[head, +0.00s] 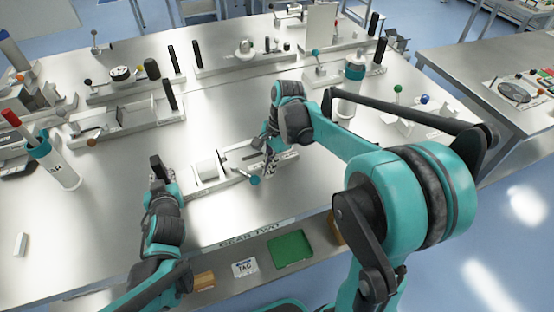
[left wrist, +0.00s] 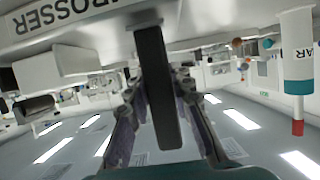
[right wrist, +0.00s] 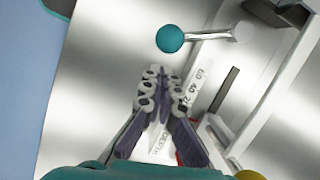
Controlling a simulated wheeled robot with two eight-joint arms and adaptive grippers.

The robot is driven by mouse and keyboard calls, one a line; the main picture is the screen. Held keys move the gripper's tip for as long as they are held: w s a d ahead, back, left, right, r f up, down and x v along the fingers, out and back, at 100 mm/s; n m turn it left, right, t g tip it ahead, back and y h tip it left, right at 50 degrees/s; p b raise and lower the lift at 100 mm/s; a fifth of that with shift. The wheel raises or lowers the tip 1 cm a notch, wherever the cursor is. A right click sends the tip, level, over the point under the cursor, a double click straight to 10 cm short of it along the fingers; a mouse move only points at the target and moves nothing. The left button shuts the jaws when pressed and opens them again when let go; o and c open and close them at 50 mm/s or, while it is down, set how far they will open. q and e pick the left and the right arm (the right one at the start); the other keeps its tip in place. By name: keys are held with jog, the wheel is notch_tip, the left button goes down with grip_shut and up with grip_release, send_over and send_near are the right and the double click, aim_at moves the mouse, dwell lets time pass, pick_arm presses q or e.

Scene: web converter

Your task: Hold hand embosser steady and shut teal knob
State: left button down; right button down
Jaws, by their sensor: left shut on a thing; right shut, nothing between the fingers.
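The hand embosser (head: 212,172) is a pale device on the bench at front centre. Its lettering "…ROSSER" (left wrist: 92,8) shows upside down in the left wrist view. Its black upright handle (left wrist: 158,90) stands between the fingers of my left gripper (left wrist: 160,82), which is shut on it. In the head view my left gripper (head: 163,180) is at the device's left end.
A white bottle with a teal band (head: 350,78) stands behind my right arm. A white bottle with a red tip (head: 58,165) stands at left. Other bench devices (head: 122,115) line the back. A green tray (head: 290,250) lies below the front edge. Bare bench lies left of the embosser.

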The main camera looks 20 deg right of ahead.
pick_arm(q)
jog(key=shift+s+f, duration=0.15)
jog(key=shift+f, duration=0.1)
pick_arm(e)
jog(key=shift+s+a+r, duration=0.1)
jog(key=shift+s+a, duration=0.1)
jog(key=shift+a, duration=0.45)
